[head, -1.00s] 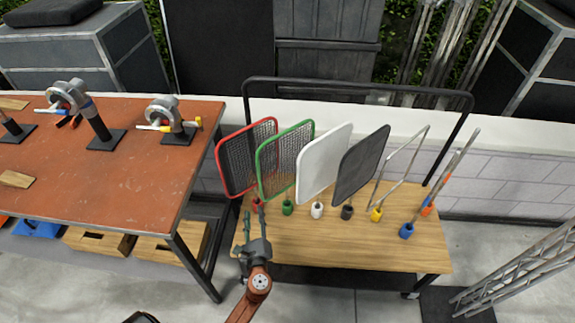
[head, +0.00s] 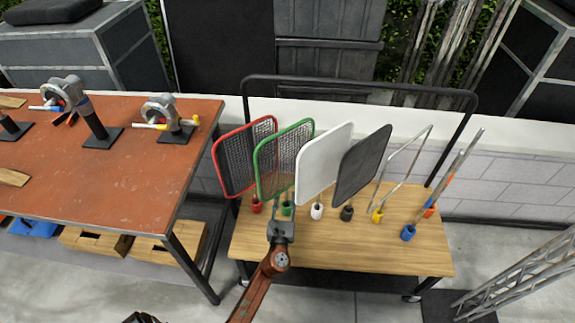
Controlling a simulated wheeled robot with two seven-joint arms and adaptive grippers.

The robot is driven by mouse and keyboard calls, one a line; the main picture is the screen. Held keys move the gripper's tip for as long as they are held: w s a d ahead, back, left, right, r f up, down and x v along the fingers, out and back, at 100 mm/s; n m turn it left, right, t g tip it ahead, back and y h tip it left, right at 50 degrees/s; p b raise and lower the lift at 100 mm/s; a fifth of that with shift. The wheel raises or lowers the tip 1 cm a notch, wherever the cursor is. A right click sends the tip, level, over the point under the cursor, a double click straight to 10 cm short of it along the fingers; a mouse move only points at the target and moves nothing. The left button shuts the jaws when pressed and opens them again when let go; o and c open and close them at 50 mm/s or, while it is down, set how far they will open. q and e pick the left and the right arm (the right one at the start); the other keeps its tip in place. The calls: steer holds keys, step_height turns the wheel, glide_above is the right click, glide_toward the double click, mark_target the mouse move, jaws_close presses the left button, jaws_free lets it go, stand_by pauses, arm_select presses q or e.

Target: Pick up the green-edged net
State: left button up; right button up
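The green-edged net (head: 284,158) stands upright on the wooden top of a cart, between a red-edged net and a white panel. Its short stem and green foot (head: 287,208) are partly hidden by my gripper. My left gripper (head: 282,210) is at the foot of the green-edged net, low over the cart top. Its fingers look apart, close to the stem; whether they touch it cannot be told. My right gripper is not in view.
The red-edged net (head: 246,157) overlaps close on the left. The white panel (head: 323,163) and black panel (head: 361,164) stand to the right, then an empty frame (head: 401,170). The cart's front top (head: 350,252) is clear. An orange workbench (head: 110,180) stands at left.

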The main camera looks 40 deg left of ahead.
mark_target(286, 193)
arm_select(q)
steer(key=x, duration=0.3)
steer(key=shift+d+f, duration=0.1)
steer(key=shift+f, duration=0.05)
steer(key=shift+w+a+b, duration=0.3)
steer(key=shift+w, duration=0.05)
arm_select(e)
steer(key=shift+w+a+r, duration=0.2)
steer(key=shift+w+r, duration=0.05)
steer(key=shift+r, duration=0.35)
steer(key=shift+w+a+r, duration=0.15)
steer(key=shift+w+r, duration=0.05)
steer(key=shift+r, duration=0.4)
arm_select(q)
steer(key=shift+c, duration=0.6)
jaws_close()
